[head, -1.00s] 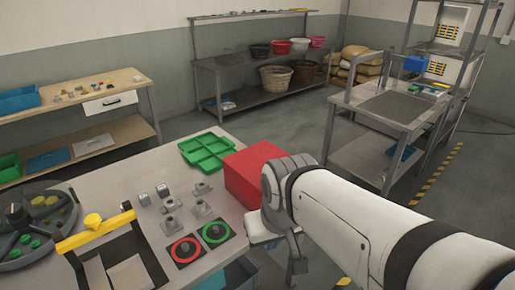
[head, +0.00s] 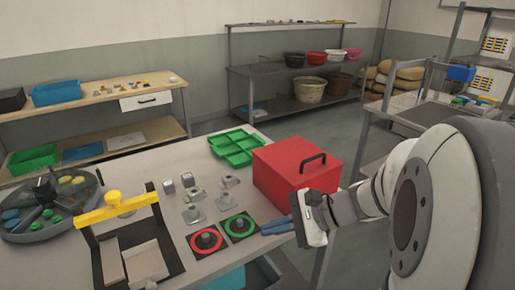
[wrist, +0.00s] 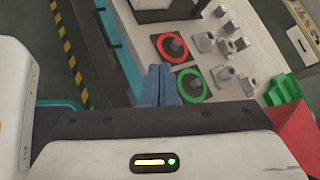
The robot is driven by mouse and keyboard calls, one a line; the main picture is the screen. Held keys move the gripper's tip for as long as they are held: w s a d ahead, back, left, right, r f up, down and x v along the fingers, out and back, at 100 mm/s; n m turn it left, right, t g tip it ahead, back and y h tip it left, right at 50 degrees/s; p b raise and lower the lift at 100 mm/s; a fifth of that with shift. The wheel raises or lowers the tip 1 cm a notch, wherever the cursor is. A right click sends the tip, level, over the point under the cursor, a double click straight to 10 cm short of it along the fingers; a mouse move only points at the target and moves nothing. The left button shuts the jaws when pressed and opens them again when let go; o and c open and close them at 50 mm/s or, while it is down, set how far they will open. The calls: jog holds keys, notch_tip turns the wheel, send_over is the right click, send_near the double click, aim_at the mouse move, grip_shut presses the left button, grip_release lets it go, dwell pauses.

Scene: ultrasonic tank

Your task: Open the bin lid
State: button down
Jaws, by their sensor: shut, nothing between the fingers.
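The bin (head: 278,178) is a red box on the right part of the table in the head view. Its flat red lid (head: 285,155) is down, with a black bar handle (head: 312,160) on top. My gripper (head: 264,231) is shut and empty, its blue fingers pointing left in front of the bin, near the table's front edge. It is apart from the handle. In the wrist view the blue fingers (wrist: 158,70) lie together beside the green ring, and a red corner of the bin (wrist: 297,135) shows at the lower right.
A red ring (head: 206,241) and a green ring (head: 239,227) on black pads lie left of my gripper, with several metal parts behind them. A yellow-barred frame (head: 118,207) and round sorter (head: 45,208) stand left.

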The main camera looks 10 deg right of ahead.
jog(key=w+d+f+m+t+y+b, duration=0.1)
jog(key=w+d+f+m+t+b, duration=0.15)
jog(key=w+d+m+t, duration=0.45)
jog(key=m+t+h+b, duration=0.3)
jog(key=m+t+h, duration=0.2)
jog(key=m+t, duration=0.3)
send_near(320, 174)
jog(key=r, duration=0.2)
jog(key=shift+m+g, duration=0.3)
jog(key=shift+m, duration=0.1)
jog(key=p+x, duration=0.1)
jog(key=x, duration=0.9)
